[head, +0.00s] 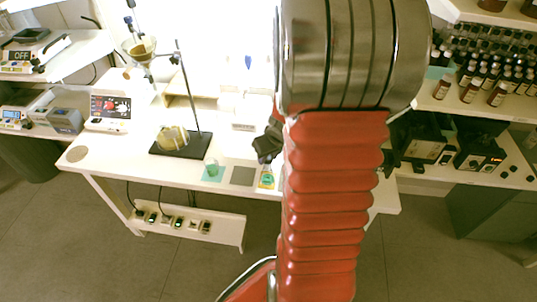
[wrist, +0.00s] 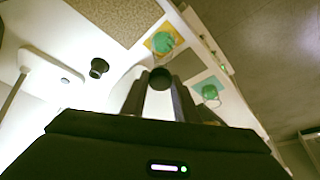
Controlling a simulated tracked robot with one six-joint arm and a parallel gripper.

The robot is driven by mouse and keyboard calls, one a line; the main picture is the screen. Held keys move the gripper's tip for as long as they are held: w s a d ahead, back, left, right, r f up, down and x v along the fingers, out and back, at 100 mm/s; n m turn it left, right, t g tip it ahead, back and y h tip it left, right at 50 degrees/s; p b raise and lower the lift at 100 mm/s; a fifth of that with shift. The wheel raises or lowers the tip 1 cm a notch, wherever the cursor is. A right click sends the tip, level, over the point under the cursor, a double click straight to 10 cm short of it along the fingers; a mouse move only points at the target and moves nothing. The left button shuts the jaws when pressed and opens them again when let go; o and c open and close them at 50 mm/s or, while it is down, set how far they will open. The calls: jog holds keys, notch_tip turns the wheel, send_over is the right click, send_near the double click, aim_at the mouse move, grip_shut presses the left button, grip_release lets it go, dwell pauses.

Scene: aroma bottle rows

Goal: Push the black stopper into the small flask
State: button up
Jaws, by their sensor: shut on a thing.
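My gripper (wrist: 160,88) is shut on the black stopper (wrist: 160,77), whose round end shows between the fingertips in the wrist view. In the head view my gripper (head: 268,142) is a dark shape beside my arm, above the front of the bench. The small flask (wrist: 163,43) with green liquid stands on a yellow mat; it also shows in the head view (head: 267,179), just below the gripper. In the wrist view the stopper appears close to the flask's clear neck. I cannot tell whether they touch. The stopper is too small to make out in the head view.
A beaker of green liquid (wrist: 210,92) stands on a teal mat (head: 207,178), with a bare grey mat (head: 242,176) between it and the flask. Another small black round object (wrist: 98,68) is on the bench. A stand with a dark base (head: 183,145) is behind left.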

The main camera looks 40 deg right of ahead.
jog(key=shift+f, duration=0.1)
jog(key=o, duration=1.1)
jog(key=v, duration=1.3)
jog(key=shift+s+r, duration=0.15)
jog(key=shift+r, duration=0.15)
dwell(0.4)
